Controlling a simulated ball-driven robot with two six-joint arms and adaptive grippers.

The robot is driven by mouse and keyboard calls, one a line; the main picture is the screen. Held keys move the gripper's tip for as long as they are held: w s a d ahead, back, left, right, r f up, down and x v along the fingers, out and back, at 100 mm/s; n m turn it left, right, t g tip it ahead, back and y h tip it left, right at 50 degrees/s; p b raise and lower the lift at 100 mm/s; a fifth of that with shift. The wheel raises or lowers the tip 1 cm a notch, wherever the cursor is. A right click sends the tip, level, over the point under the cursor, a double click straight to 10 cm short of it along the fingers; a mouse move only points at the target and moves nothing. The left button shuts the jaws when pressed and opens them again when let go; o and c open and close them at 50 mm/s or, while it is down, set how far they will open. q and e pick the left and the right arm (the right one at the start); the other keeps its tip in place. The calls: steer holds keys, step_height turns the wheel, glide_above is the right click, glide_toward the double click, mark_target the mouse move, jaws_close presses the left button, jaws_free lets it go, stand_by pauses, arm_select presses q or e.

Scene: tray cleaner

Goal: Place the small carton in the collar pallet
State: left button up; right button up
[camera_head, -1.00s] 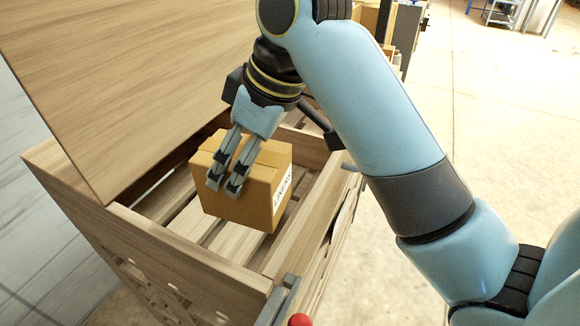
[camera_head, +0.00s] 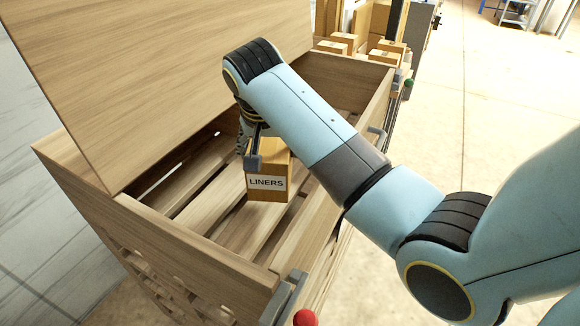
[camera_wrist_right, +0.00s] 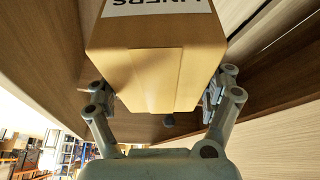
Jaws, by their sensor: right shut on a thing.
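The small carton (camera_head: 268,170) is a brown box with a white label reading LINERS. In the head view it hangs inside the outline of the collar pallet (camera_head: 190,248), a wooden slatted crate with raised side walls. In the right wrist view the carton (camera_wrist_right: 155,60) sits between the two fingers of the right gripper (camera_wrist_right: 165,95). Slats show below the carton; whether it touches them I cannot tell. My left gripper is not in view.
A large wooden panel (camera_head: 170,70) stands raised along the pallet's left side. Several small boxes (camera_head: 388,50) stand beyond the far wall. A red knob (camera_head: 305,318) and a grey latch (camera_head: 284,298) are at the near corner.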

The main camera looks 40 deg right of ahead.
mark_target(267, 157)
step_height(267, 157, down, 9)
steer(key=shift+r+b, duration=0.1)
steer(key=shift+b, duration=0.35)
steer(key=o, duration=1.5)
steer(key=shift+s, duration=0.1)
steer(key=p+v, duration=0.1)
steer(key=v, duration=1.1)
steer(key=shift+p, duration=0.3)
